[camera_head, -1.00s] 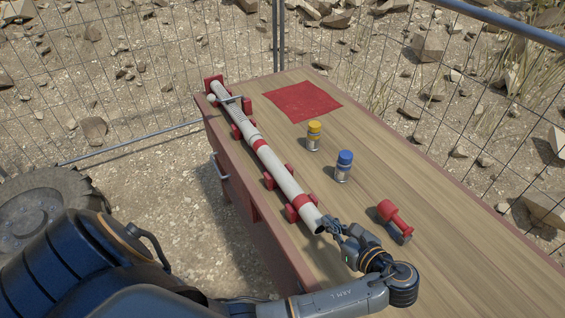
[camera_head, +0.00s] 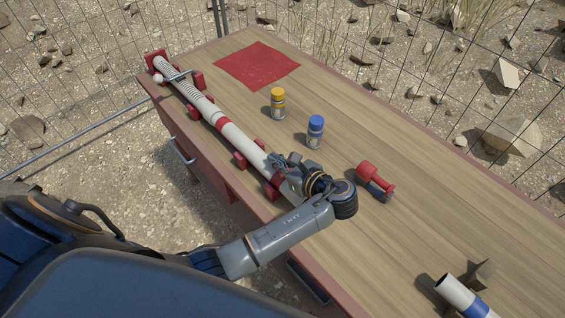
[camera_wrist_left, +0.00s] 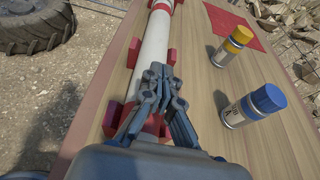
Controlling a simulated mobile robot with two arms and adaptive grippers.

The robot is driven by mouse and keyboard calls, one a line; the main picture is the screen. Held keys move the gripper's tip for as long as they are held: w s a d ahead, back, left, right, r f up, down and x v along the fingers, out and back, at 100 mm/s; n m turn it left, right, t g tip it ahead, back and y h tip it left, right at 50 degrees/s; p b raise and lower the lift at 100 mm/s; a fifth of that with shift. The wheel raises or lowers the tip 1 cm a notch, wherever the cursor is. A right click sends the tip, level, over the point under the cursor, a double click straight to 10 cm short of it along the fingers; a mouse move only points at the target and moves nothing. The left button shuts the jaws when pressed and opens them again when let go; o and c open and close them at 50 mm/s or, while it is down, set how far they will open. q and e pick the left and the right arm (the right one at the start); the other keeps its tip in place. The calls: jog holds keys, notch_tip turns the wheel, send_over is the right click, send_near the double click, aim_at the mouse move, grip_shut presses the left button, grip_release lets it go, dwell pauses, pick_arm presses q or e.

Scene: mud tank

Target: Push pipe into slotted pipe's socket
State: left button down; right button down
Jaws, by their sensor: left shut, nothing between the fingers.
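The white pipe (camera_head: 240,138) with red bands lies along the table's left edge in red cradles. Its far end meets the ribbed slotted pipe (camera_head: 182,88) near a red band; I cannot tell how deep it sits in the socket. My left gripper (camera_head: 280,162) is shut and empty at the pipe's near end, and my arm hides that end. In the left wrist view my shut fingers (camera_wrist_left: 156,78) are over or against the pipe (camera_wrist_left: 153,45); contact is unclear. My right gripper is not in view.
A red mat (camera_head: 257,66) lies at the back. Another white pipe with a blue band (camera_head: 455,293) is at lower right. The table's middle right is clear.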

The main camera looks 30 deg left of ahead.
aim_at(253, 146)
pick_arm(q)
jog(key=w+a, duration=0.1)
jog(key=a, duration=0.3)
jog(key=w+a+p, duration=0.1)
jog(key=a, duration=0.1)
jog(key=shift+w+a, duration=0.35)
jog(key=shift+f+p, duration=0.3)
jog(key=shift+f, duration=0.3)
jog(key=shift+s+f, duration=0.1)
jog(key=shift+f, duration=0.2)
jog(key=shift+d, duration=0.1)
